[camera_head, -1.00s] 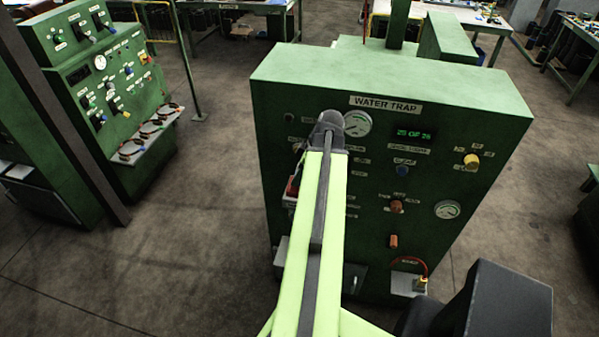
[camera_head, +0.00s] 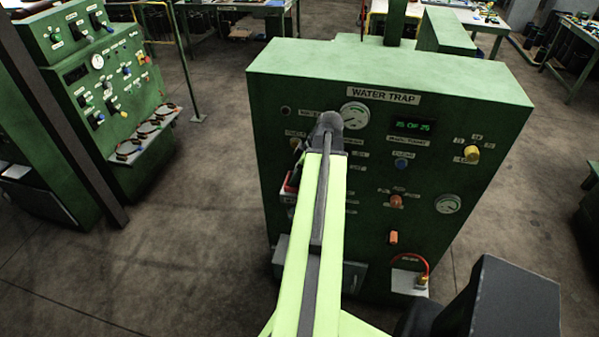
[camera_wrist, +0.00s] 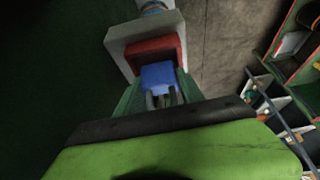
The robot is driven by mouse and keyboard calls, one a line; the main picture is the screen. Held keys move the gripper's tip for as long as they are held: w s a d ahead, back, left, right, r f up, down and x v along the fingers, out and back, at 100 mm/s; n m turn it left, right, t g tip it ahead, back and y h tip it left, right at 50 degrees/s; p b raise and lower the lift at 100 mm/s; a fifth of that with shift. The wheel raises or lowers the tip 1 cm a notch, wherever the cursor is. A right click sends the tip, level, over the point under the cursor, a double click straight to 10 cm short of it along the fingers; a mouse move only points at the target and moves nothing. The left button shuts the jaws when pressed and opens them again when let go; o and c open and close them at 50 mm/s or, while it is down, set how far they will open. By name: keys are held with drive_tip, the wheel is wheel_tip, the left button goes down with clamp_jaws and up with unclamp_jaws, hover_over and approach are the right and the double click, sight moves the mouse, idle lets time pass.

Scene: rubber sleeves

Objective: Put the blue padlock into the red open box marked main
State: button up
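The blue padlock (camera_wrist: 157,74) shows in the wrist view, its grey shackle toward me. The green fingers of my gripper (camera_wrist: 160,96) lie on either side of it and appear shut on it. The red box (camera_wrist: 142,52) is just beyond the padlock, on a grey ledge. The padlock overlaps its near side in the picture, so I cannot tell whether it is inside the box. In the head view a bit of red (camera_head: 291,186), probably the box, shows left of my arm at the green panel. The box's marking is not readable, and my arm hides most of the gripper there.
The green WATER TRAP cabinet (camera_head: 390,70) stands in front of me, with gauges and knobs. A red-shackled lock sits on a small ledge (camera_head: 407,283) at its lower right. Another green console (camera_head: 110,90) stands at the left, with open floor (camera_head: 200,200) between.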

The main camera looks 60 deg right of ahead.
drive_tip(key=shift+o, duration=1.1)
drive_tip(key=shift+s+a+f, duration=0.4)
drive_tip(key=shift+f, duration=0.2)
drive_tip(key=shift+o, duration=0.7)
drive_tip(key=shift+r, duration=0.1)
drive_tip(key=r+p, duration=0.2)
drive_tip(key=p, duration=0.1)
drive_tip(key=d+r+p, duration=0.1)
drive_tip(key=r+p, duration=0.1)
drive_tip(key=shift+s, duration=0.25)
drive_tip(key=p+v, duration=1.2)
drive_tip(key=v, duration=0.2)
drive_tip(key=shift+s+d, duration=0.1)
